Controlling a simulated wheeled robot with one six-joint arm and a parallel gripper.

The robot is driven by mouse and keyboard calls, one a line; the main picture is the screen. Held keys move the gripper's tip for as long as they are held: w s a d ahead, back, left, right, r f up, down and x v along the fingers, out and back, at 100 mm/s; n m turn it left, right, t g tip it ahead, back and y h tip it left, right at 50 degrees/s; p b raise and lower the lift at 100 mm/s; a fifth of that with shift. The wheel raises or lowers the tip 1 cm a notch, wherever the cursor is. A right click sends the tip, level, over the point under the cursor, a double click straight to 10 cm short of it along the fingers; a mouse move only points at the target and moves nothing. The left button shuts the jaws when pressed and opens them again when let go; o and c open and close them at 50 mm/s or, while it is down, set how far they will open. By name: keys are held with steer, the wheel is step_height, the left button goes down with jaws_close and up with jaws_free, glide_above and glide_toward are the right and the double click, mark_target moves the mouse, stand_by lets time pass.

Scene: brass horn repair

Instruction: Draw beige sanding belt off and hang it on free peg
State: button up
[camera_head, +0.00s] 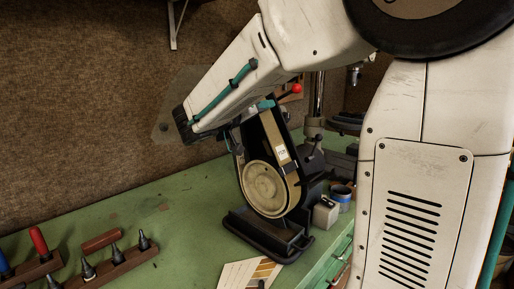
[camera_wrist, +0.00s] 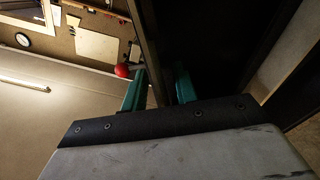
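The beige sanding belt (camera_head: 276,140) is on the upright black belt sander (camera_head: 270,233), running around its large lower wheel (camera_head: 264,188). A white label shows on the belt. My gripper (camera_wrist: 158,88) is at the top of the sander; one teal fingertip shows there in the head view (camera_head: 265,104), and the rest is largely hidden by my arm. In the wrist view the two teal fingers stand apart, with a dark upright edge of the sander or belt between them. I cannot tell whether they touch it. No free peg can be made out.
A red knob (camera_head: 296,88) is close to the right of my gripper. A tool rack (camera_head: 118,262) stands at the front left of the green bench (camera_head: 187,205). A tin (camera_head: 342,194) and a small block (camera_head: 325,212) are right of the sander.

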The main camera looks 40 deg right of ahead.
jaws_close()
steer(key=shift+s+f, duration=0.15)
steer(key=shift+f, duration=0.15)
stand_by(0.4)
steer(key=shift+a, duration=0.1)
steer(key=s+a, duration=0.2)
steer(key=a, duration=0.8)
steer(key=shift+a, duration=0.25)
stand_by(1.5)
